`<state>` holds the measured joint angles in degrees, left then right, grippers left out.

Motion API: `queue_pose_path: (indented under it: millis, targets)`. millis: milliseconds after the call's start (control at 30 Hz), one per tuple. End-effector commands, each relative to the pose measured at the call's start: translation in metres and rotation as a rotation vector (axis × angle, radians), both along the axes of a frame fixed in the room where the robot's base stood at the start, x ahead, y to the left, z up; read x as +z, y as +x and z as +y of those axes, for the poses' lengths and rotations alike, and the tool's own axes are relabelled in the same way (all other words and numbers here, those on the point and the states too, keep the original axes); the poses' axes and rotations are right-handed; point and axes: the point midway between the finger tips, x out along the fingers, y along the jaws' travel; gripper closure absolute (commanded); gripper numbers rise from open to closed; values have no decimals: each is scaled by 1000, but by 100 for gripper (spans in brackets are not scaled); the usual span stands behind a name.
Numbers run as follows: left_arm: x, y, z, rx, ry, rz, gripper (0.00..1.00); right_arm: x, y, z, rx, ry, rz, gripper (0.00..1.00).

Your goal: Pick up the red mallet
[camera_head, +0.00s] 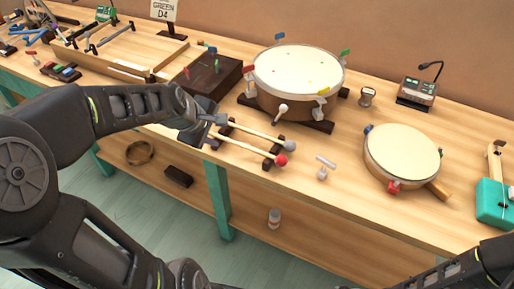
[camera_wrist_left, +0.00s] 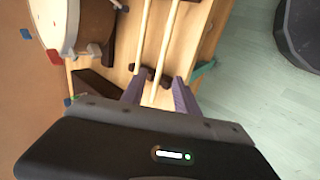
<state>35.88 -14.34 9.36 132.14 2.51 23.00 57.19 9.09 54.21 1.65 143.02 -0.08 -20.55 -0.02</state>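The red mallet has a red head (camera_head: 282,160) and a pale wooden stick. It lies on a dark rest near the table's front edge, beside a second mallet with a grey-purple head (camera_head: 290,146). My left gripper (camera_head: 211,127) is at the handle ends of the two sticks. In the left wrist view its purple fingers (camera_wrist_left: 159,92) stand apart. The red mallet's stick (camera_wrist_left: 172,45) appears to run between them, with the other stick (camera_wrist_left: 143,40) to its left. Both mallet heads are outside the wrist view. My right gripper is not in view.
A large drum (camera_head: 298,72) stands behind the mallets, with a dark wooden box (camera_head: 212,75) to its left. A smaller drum (camera_head: 402,153) is to the right. A small pale object (camera_head: 323,170) stands just right of the red head. The table's front edge is close.

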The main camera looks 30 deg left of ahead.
Motion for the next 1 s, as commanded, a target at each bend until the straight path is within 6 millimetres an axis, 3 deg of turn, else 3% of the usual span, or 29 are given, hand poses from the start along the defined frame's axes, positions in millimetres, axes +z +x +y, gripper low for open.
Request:
queue_pose_path:
  millis: [267, 667, 1000]
  targets:
    - [-21, 13, 0, -1, -2, 2, 63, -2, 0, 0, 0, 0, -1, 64]
    - [-26, 16, 0, -1, 0, 2, 63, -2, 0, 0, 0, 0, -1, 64]
    - [-64, 40, 0, -1, 0, 2, 63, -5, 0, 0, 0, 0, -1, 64]
